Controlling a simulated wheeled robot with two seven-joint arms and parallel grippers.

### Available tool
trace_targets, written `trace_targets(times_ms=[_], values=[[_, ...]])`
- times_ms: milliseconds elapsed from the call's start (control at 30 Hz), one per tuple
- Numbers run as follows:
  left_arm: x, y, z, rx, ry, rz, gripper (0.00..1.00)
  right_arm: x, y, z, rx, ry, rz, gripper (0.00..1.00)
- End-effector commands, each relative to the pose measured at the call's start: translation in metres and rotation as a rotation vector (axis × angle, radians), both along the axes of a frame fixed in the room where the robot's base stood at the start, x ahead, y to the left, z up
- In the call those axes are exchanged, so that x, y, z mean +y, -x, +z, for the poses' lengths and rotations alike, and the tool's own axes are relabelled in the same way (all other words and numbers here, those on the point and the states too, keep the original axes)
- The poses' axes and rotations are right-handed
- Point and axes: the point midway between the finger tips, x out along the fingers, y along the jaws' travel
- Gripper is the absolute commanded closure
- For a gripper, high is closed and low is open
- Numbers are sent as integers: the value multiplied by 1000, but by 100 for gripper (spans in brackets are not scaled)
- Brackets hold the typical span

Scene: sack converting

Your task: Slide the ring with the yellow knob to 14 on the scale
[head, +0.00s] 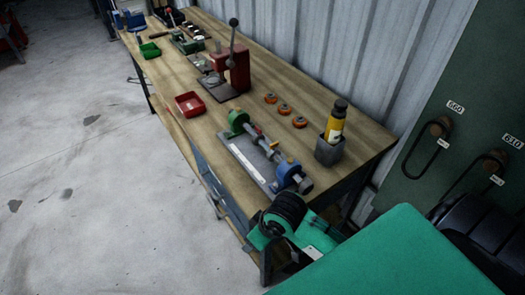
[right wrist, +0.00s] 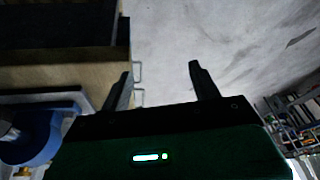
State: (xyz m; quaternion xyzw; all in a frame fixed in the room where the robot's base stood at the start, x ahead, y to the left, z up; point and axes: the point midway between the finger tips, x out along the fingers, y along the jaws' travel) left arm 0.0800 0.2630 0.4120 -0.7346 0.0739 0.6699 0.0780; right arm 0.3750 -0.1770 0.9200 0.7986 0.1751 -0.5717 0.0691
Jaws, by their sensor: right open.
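The slide fixture stands on the bench in the head view, with a grey base plate (head: 235,152), a green end support (head: 238,121) and a blue end support (head: 288,172). A shaft runs between the supports. The ring with the yellow knob (head: 273,145) sits on the shaft, apart from a red-knobbed ring (head: 259,131) farther toward the green end. A white scale strip (head: 247,164) lies along the plate; its numbers are too small to read. My right gripper (right wrist: 160,70) is open and empty, with floor behind its fingers. The blue support (right wrist: 35,135) shows at left there. My left gripper is out of view.
A grey holder (head: 329,151) with a yellow bottle (head: 336,122) and several orange discs (head: 284,108) stand behind the fixture. A red press (head: 238,70) and red tray (head: 190,104) are farther along. Drawer handles (right wrist: 138,75) stick out from the bench front.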

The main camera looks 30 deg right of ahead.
Motion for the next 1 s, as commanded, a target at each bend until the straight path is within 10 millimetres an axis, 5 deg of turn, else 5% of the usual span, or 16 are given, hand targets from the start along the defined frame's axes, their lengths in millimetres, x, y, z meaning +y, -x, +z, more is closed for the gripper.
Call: trace_targets(times_ms=[467,767,1000], values=[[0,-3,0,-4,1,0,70,-11,-80,23,77,40,94,37],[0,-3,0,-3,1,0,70,-64,-143,62,177,119,30,37],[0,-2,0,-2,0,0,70,-127,-184,114,254,163,-106,37]])
